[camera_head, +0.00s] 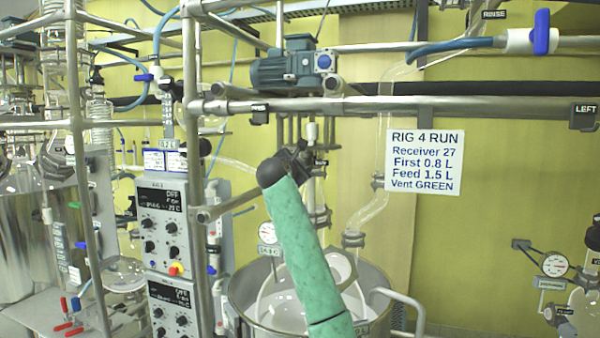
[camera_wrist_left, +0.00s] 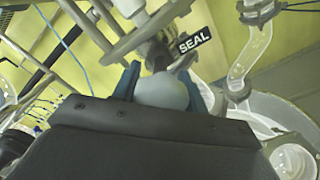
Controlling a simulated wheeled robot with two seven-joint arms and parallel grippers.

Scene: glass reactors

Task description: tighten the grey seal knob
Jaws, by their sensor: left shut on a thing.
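The grey seal knob (camera_wrist_left: 162,92) is a smooth rounded knob in the left wrist view, just past my dark gripper body. The black SEAL label (camera_wrist_left: 196,40) stands right behind it, beside a metal fitting. My left gripper (camera_wrist_left: 160,80) has one blue finger on each side of the knob and is shut on it. In the head view my left gripper (camera_head: 298,160) is at the stirrer shaft below the motor; my green-sleeved arm and black wrist hide the knob and most of the fingers there. My right gripper is in neither view.
A motor (camera_head: 292,64) and horizontal steel rails (camera_head: 420,106) sit above my left gripper. The glass vessel in a steel pot (camera_head: 372,280) is below. Control boxes (camera_head: 163,225) stand left. A RIG 4 RUN sign (camera_head: 424,162) hangs on the wall to the right.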

